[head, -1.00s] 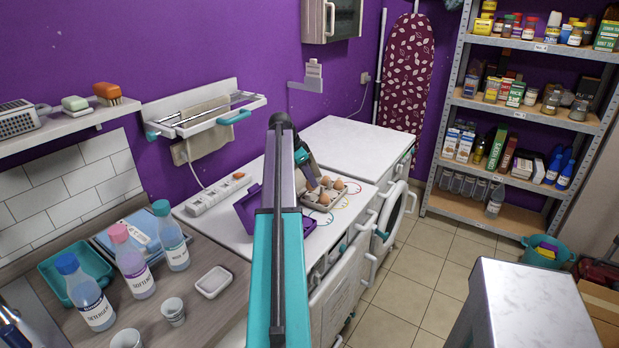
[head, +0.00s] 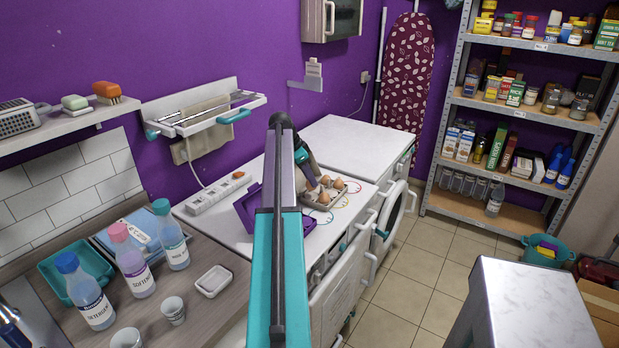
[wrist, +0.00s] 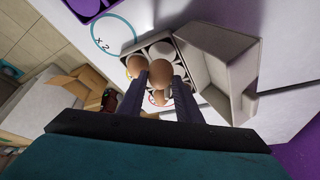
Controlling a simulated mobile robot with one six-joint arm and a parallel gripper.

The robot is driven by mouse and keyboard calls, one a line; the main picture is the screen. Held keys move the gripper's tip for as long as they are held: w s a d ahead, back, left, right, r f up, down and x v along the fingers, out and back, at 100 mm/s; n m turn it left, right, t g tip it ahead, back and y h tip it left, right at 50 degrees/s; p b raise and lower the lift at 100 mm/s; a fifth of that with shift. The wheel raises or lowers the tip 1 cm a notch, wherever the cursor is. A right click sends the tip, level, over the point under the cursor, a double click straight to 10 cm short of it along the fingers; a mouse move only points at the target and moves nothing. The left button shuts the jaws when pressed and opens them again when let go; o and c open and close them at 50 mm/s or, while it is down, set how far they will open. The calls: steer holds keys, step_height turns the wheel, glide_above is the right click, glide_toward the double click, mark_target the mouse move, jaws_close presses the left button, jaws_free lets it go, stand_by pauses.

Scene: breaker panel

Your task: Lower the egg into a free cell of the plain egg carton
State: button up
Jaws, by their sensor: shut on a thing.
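The plain grey egg carton (wrist: 130,49) lies open in the wrist view, its lid (wrist: 225,62) folded back to the right. It also shows on the white worktop in the head view (head: 336,203). My gripper (wrist: 159,78) is shut on a brown egg (wrist: 160,73), held over the carton between two dark fingers. Another brown egg (wrist: 137,66) sits to its left in the carton, and one (wrist: 160,98) shows between the fingers. A pale, seemingly empty cell (wrist: 161,49) lies just beyond the held egg. The fingers hide part of the carton, and the held egg's height is unclear.
A purple carton (head: 246,207) stands left of the grey one, partly behind my arm. Coloured rings (wrist: 114,34) are marked on the worktop. A white power strip (head: 213,195) lies at the back left. The far white top (head: 350,140) is clear.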

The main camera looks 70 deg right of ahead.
mark_target(307, 183)
steer(key=shift+f+b, duration=1)
steer(key=shift+f, duration=1.45)
stand_by(2.5)
steer(key=o, duration=1.1)
steer(key=shift+r, duration=0.15)
steer(key=b+v, duration=0.2)
steer(key=v, duration=1.1)
steer(key=shift+w+a+r, duration=0.1)
steer(key=shift+a+r, duration=0.05)
steer(key=shift+r, duration=0.15)
